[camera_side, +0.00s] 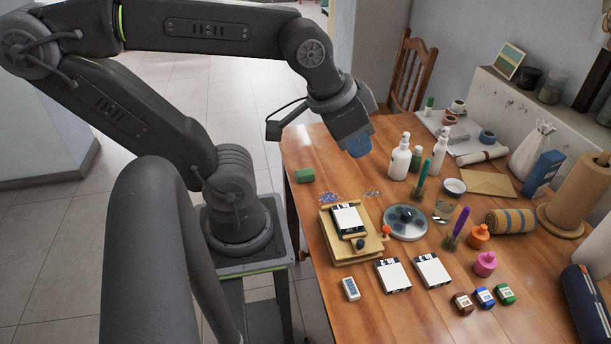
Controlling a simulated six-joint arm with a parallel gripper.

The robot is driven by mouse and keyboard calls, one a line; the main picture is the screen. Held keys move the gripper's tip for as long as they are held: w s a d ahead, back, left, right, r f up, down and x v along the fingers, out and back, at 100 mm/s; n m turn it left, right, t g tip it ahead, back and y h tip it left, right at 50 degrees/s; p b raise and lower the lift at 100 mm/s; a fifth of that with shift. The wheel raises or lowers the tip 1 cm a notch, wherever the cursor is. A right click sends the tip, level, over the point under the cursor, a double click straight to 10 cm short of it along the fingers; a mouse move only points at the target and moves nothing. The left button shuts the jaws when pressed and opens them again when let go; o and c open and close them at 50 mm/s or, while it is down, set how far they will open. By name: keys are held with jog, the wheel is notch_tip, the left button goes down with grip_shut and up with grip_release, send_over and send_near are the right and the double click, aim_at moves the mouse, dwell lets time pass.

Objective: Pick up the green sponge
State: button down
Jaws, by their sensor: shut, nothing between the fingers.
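The green sponge (305,175), a small green block, lies on the wooden table (300,146) near its left edge. My gripper (358,149), with blue fingertips, points down above the back left part of the table. It is shut and empty, up and to the right of the sponge in the picture and apart from it. The sponge is in plain sight.
White bottles (400,158) stand just right of my gripper. A wooden stand (352,249), a round grey dish (406,222), black-and-white cards (393,275) and small jars (485,263) crowd the middle and front. Bare wood surrounds the sponge.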

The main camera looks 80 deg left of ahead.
jog(key=shift+c, duration=1)
grip_release()
jog(key=n+g+y, duration=0.4)
jog(key=n+g, duration=0.2)
jog(key=n, duration=1.2)
send_over(305, 170)
jog(key=d, duration=0.2)
notch_tip(305, 170, down, 28)
jog(key=shift+a+r, duration=0.1)
jog(key=shift+x, duration=2.65)
